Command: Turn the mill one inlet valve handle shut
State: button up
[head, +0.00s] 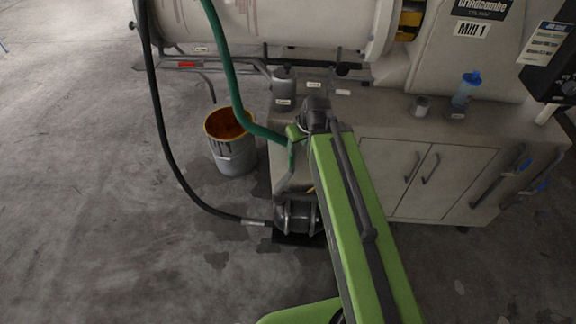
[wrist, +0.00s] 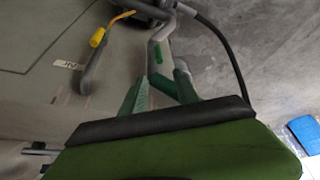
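In the wrist view a bent lever with a yellow part (wrist: 97,38) and a long grey part lies left of my fingers, beside a small white label. It looks like the inlet valve handle. In the head view only a bit of yellow (head: 310,190) shows beside my arm. My gripper (wrist: 160,80) has its two green fingers spread, with a gap between them, and they are apart from the yellow lever. A grey bent pipe (wrist: 160,48) shows beyond the gap; I cannot tell whether the fingers touch it. My gripper is mostly hidden by my arm in the head view.
The Mill 1 (head: 472,30) cabinet stands behind and right of my arm. A pump (head: 297,214) sits low beside it with a black hose (head: 170,150). A green hose (head: 228,75) hangs near an orange-lined bucket (head: 235,155). Floor at the left is open.

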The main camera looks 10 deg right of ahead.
aim_at(290, 160)
jog(key=b+x, duration=1.6)
jog(key=x, duration=0.1)
jog(key=shift+d+f, duration=0.1)
jog(key=shift+f, duration=0.1)
jog(key=shift+r, duration=0.1)
jog(key=shift+c, duration=0.4)
grip_shut()
